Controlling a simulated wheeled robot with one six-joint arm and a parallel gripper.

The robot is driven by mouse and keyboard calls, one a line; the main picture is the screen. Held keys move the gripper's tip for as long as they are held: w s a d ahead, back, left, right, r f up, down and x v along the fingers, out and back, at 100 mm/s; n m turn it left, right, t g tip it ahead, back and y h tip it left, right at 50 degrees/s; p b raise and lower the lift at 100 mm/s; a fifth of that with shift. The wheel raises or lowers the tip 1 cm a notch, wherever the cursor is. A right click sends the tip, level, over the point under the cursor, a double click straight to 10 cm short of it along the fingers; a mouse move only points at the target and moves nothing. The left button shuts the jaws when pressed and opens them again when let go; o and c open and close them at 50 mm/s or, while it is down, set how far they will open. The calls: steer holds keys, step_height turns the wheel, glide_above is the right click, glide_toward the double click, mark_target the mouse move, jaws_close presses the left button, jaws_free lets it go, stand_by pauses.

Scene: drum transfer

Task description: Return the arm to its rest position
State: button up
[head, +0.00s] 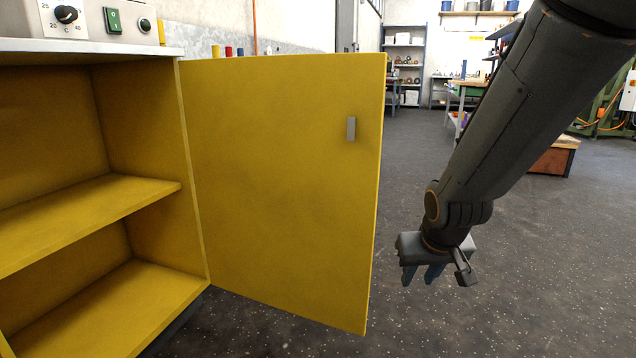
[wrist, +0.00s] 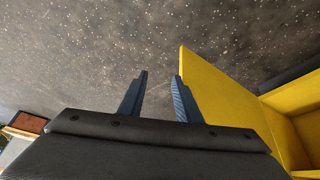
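My gripper (head: 421,273) hangs from my dark grey arm at the right of the head view, pointing down over the floor. It is to the right of the open yellow cabinet door (head: 280,180) and apart from it. In the wrist view my gripper (wrist: 159,80) shows two blue-grey fingers with a clear gap and only floor between them. The yellow door (wrist: 225,100) is to the right of the fingers there.
The yellow cabinet (head: 150,190) stands open at the left, its visible shelves bare, with a control panel (head: 95,20) on top. The dark speckled floor (head: 520,290) is free on the right. A brown box (head: 553,158), a workbench and shelving stand farther back.

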steer(key=s+a+f+g, duration=0.2)
steer(key=s+f+g, duration=0.1)
steer(key=s, duration=0.9)
steer(key=s+a+r+n+g+y+p, duration=0.1)
steer(key=s+a+r+n+p, duration=0.25)
steer(key=s+a+r, duration=0.55)
steer(key=s+a+r+n+g+y+p, duration=0.1)
steer(key=s+a+r+n+p, duration=0.25)
steer(key=s+a+r, duration=0.65)
steer(key=d+r+m+p, duration=0.2)
steer(key=d+r+p, duration=0.4)
steer(key=p, duration=0.6)
steer(key=w+d+r+m+h+p, duration=0.1)
steer(key=d+r+m+p, duration=0.2)
steer(key=d+r+p, duration=0.3)
steer(key=d+r+m+p, duration=0.2)
steer(key=d+r+p, duration=0.5)
steer(key=r+p, duration=0.7)
steer(key=p, duration=0.6)
steer(key=shift+w+h, duration=0.15)
steer(key=shift+h, duration=0.15)
steer(key=shift+m, duration=0.3)
